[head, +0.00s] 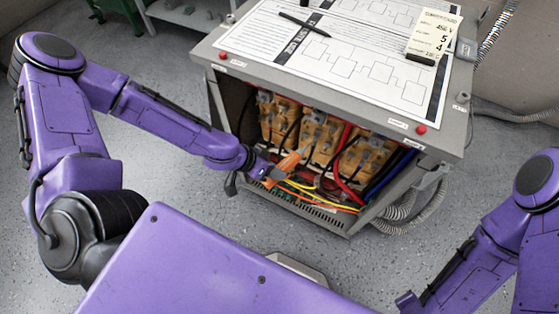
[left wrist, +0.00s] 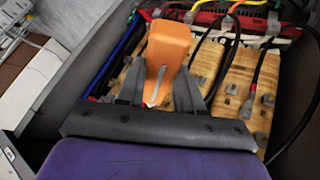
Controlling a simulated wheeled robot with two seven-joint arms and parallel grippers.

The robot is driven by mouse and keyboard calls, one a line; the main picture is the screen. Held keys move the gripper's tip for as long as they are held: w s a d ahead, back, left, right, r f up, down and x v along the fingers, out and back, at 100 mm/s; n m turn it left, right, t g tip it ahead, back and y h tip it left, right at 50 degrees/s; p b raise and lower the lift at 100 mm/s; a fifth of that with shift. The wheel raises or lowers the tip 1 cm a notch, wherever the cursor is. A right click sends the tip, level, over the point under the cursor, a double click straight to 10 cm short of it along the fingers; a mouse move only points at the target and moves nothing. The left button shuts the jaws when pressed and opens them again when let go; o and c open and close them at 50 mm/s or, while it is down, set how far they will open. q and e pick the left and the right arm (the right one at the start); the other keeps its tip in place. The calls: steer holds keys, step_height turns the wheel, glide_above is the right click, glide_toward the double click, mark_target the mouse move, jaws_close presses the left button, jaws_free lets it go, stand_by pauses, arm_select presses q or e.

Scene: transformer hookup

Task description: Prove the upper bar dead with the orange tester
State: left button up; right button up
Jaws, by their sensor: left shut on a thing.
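The orange tester (head: 291,162) is held in my left gripper (head: 268,176) at the open front of the grey transformer cabinet (head: 330,95). In the left wrist view the tester (left wrist: 168,48) stands between the two dark fingers of the left gripper (left wrist: 158,92), which are shut on it. Tan coil blocks (head: 322,138) fill the cabinet, with small metal terminals showing on them in the left wrist view (left wrist: 240,85). I cannot tell which part is the upper bar, or whether the tester's tip touches anything. My right arm shows at the right edge, its gripper out of view.
Red (head: 345,190), blue (head: 390,170), yellow and black cables run across the opening close to the tester. A diagram sheet (head: 340,50), a dark pen (head: 305,25) and a note card (head: 434,35) lie on the cabinet top. Grey hoses (head: 410,210) lie at its right.

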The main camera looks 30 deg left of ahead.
arm_select(q)
steer(key=w, duration=0.8)
steer(key=shift+d+f, duration=0.2)
steer(key=shift+w, duration=0.6)
stand_by(1.5)
steer(key=shift+s, duration=0.1)
steer(key=shift+s+a, duration=0.15)
steer(key=shift+s, duration=3.25)
steer(key=shift+w, duration=0.1)
